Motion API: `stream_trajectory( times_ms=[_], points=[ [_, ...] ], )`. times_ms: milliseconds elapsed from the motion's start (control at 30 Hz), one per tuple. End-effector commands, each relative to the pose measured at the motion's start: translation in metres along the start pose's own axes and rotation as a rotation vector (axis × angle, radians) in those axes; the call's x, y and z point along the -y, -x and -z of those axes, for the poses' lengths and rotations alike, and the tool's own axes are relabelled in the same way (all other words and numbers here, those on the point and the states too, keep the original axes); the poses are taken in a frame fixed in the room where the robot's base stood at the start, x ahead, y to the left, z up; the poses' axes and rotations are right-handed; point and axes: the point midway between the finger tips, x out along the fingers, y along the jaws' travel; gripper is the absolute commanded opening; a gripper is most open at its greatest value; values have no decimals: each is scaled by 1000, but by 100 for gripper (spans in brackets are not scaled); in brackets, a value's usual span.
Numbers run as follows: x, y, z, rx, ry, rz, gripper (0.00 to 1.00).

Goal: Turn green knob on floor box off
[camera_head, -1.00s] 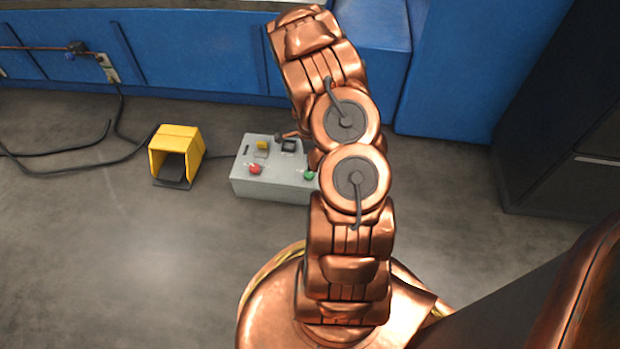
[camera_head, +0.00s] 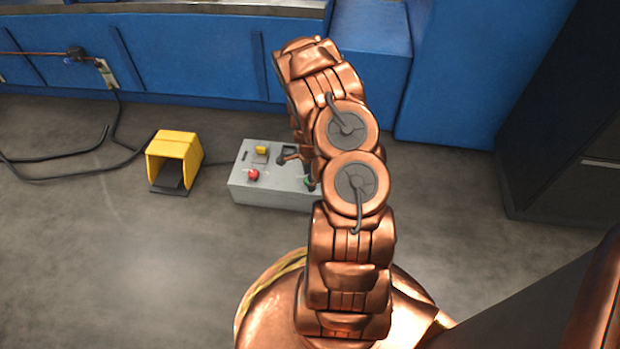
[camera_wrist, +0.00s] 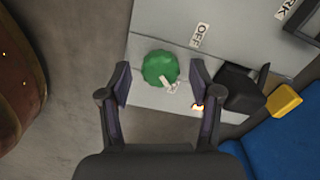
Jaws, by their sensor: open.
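The grey floor box (camera_head: 266,189) stands on the floor, partly hidden behind my arm in the head view. Its green knob (camera_head: 308,182) is at the right end of the top, mostly covered by my gripper. In the wrist view the green knob (camera_wrist: 160,68) shows between the tips of my gripper (camera_wrist: 160,84), which is open with one finger on each side. The fingers look apart from the knob. A white pointer mark is on the knob, and an "OFF" label (camera_wrist: 199,35) is on the box beside it.
The box also carries a red knob (camera_head: 253,175) and a yellow switch (camera_head: 262,150). A yellow foot pedal (camera_head: 174,160) stands to the left, with black cables beyond it. Blue cabinets (camera_head: 190,60) line the back. The floor in front is clear.

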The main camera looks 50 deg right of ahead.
Motion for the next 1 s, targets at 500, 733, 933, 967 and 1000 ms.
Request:
stream_trajectory(
  times_ms=[500,733,933,967,1000],
  points=[
    [0,0,0,0,1,0,17],
    [0,1,0,0,3,-1,4],
    [0,2,0,0,40,-1,4],
    [0,2,0,0,50,0,4],
    [0,3,0,0,69,0,4]
  ],
)
